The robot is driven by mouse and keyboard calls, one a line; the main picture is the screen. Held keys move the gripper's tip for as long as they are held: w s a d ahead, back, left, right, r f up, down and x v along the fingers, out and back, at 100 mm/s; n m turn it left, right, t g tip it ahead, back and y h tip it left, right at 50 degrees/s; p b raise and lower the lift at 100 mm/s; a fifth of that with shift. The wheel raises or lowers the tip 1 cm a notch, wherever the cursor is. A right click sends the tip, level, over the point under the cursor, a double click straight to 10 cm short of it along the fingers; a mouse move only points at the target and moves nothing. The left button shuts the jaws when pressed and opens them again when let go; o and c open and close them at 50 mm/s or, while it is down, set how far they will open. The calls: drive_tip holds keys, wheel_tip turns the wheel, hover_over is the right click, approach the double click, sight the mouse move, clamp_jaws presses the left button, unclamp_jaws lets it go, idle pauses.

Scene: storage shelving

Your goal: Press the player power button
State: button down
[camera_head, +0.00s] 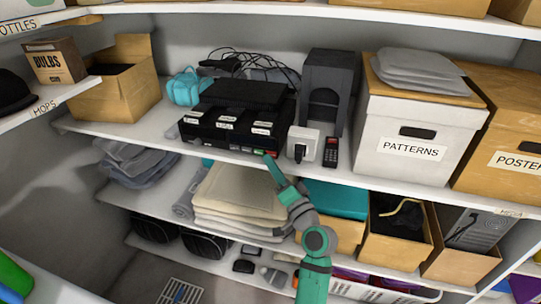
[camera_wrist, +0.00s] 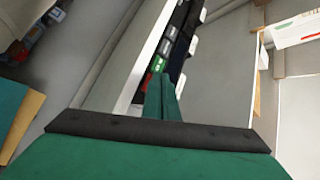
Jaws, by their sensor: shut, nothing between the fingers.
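The black player (camera_head: 228,130) stands on the middle shelf, with white labels on its front and small coloured buttons at its lower right. In the wrist view, a green button (camera_wrist: 157,63) and a red button (camera_wrist: 148,79) show on the player's dark front (camera_wrist: 170,52), just beyond my fingertips. My gripper (camera_head: 268,157) is shut and empty, reaching up to the shelf edge at the player's lower right corner. It also shows in the wrist view (camera_wrist: 162,82). I cannot tell whether the fingertips touch the player. The fingertips partly cover the button area in the head view.
A white charger-like box (camera_head: 302,143) and a dark remote (camera_head: 331,152) stand right of the player. The white shelf edge (camera_head: 190,146) runs below it. Folded cloths (camera_head: 240,190) fill the shelf beneath. A white PATTERNS box (camera_head: 405,125) stands further right.

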drive_tip(key=shift+w+d, duration=0.15)
drive_tip(key=shift+w, duration=0.25)
idle(0.9)
drive_tip(key=shift+s+a, duration=0.25)
drive_tip(key=shift+s, duration=0.5)
drive_tip(key=shift+s+a, duration=0.25)
drive_tip(key=shift+s, duration=0.55)
drive_tip(key=shift+s+a, duration=0.25)
drive_tip(key=shift+s, duration=0.5)
drive_tip(key=shift+s+a, duration=0.25)
drive_tip(key=shift+s, duration=0.55)
drive_tip(key=shift+a, duration=0.1)
